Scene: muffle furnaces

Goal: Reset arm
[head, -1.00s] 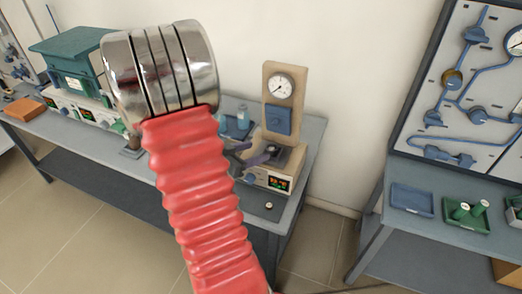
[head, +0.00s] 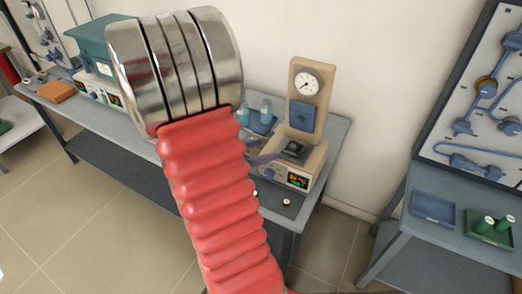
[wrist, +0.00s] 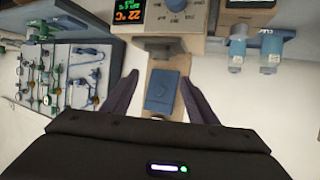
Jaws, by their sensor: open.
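My arm, a red ribbed sleeve with a metal joint, rises through the middle of the head view. My gripper (head: 262,160) shows there only as a bit of purple finger beside the beige instrument (head: 305,165), which has a dial and a lit display. In the wrist view my gripper (wrist: 160,88) is open, its two dark purple fingers apart with nothing between them touching. The blue panel (wrist: 161,90) of the beige instrument appears between the fingers, beyond them. Most of the gripper is hidden behind my arm in the head view.
A grey bench (head: 335,135) carries the instrument, a green furnace (head: 95,45) and blue-capped bottles (head: 266,112). At right, another bench holds a blue tray (head: 433,208) and a green tray (head: 490,228) below a pipe board (head: 480,110). Floor lies open in front.

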